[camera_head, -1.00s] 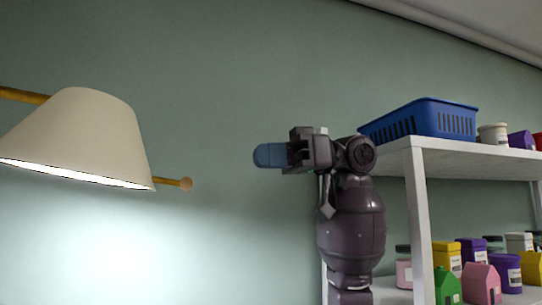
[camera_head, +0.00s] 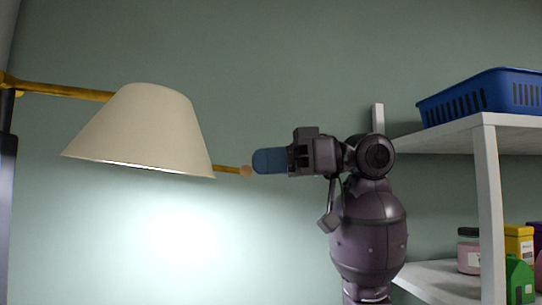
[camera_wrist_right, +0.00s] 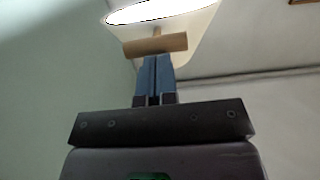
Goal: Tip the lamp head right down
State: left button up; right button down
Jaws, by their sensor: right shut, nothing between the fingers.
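The cream lamp head (camera_head: 145,130) hangs at the left in the head view, its lit opening facing down and slightly tilted. My left gripper is not in view.
A yellow lamp arm (camera_head: 65,92) runs from a dark post (camera_head: 6,190) at the left edge to the lamp head. A white shelf (camera_head: 487,190) with a blue basket (camera_head: 485,97) and several jars stands at the right. The wall area below the lamp is clear.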

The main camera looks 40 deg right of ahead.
jog(key=w+a+f+y+b, duration=0.1)
jog(key=w+a+f+b, duration=0.1)
jog(key=f+b, duration=0.3)
jog(key=w+a+f+t+y+b, duration=0.1)
jog(key=a+f+b, duration=0.4)
jog(key=f, duration=0.6)
jog(key=shift+w+f+t+y+b, duration=0.2)
jog(key=shift+w+t+y+b, duration=0.1)
jog(key=shift+w+y+b, duration=0.35)
jog(key=b+v, duration=0.1)
jog(key=v, duration=0.9)
jog(key=shift+s+d, duration=0.2)
jog(key=shift+d, duration=0.05)
